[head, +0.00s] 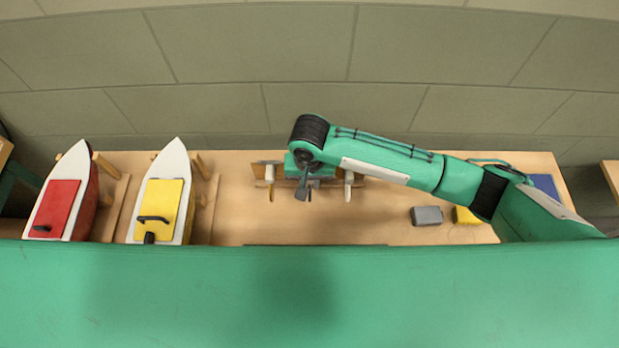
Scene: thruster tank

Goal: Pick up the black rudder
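My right arm reaches in from the right. Its gripper (303,187) points down over the middle of the table, between the two white-topped holders of a small rack (348,182). A dark grey-black piece shows at the fingertips. I cannot tell whether it is the black rudder or only the fingers, or whether the gripper is open or shut. No black rudder shows clearly elsewhere. My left gripper is not in view.
A boat with a red hatch (58,205) and a boat with a yellow hatch (165,200) stand at left on the wooden table (230,220). A grey block (426,215), a yellow block (465,216) and a blue item (546,186) lie at right. The table's near part is hidden.

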